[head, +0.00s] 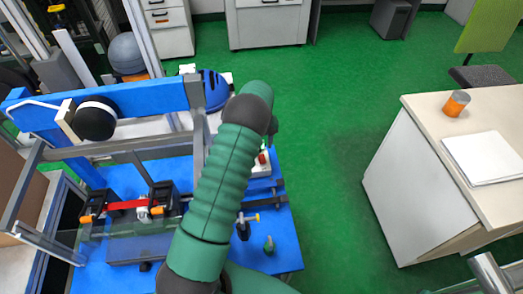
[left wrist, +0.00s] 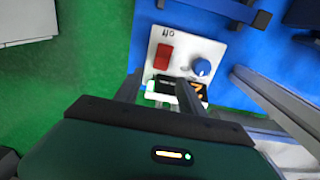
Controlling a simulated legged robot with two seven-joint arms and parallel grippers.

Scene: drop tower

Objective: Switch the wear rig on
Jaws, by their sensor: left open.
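The wear rig's white control box (left wrist: 150,62) lies on the blue base. It carries a red switch (left wrist: 164,56), a blue knob (left wrist: 202,67) and a small display with an orange mark (left wrist: 198,91). Lettering beside the switch appears to read "off", turned over. In the head view the red switch (head: 262,158) shows just right of my green left arm. My left gripper (left wrist: 160,92) is open and empty, its fingers over the box's near edge, apart from the switch. Whether the fingers touch the box is unclear. My right gripper is out of view.
The rig's blue base (head: 285,240) holds a grey frame, a blue beam (head: 150,112) with a black wheel (head: 95,120), and clamps around a red part (head: 130,204). My arm hides part of it. A white counter (head: 420,180) stands right; green floor between is clear.

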